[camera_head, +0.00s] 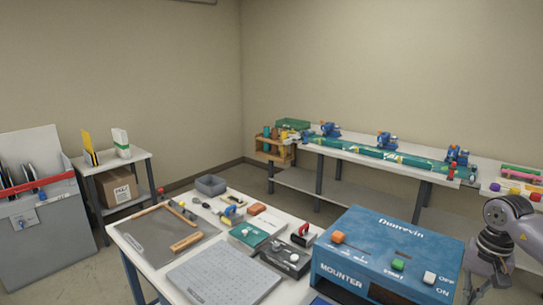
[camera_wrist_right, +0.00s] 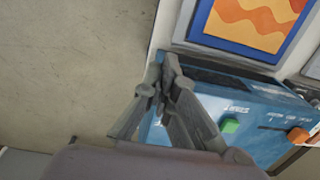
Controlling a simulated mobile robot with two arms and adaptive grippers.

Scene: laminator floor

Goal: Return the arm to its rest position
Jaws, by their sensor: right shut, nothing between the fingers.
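My right gripper (camera_wrist_right: 168,70) is shut and empty in the right wrist view. Its fingers overlap the end of the blue mounter machine (camera_wrist_right: 205,98) in that picture; I cannot tell how far apart they are. Part of my right arm (camera_head: 508,225) shows at the right edge of the head view, beside the blue machine (camera_head: 350,228). The machine carries an orange knob (camera_head: 338,237), a green button (camera_head: 398,265) and a white switch (camera_head: 429,277). My left arm and gripper are not in view.
A blue-bordered print with orange waves (camera_wrist_right: 253,18) lies beyond the machine in the wrist view. A worktable (camera_head: 118,232) holds a grey cutting mat (camera_head: 222,275), tools and boxes. Open floor (camera_wrist_right: 70,70) lies beside the machine.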

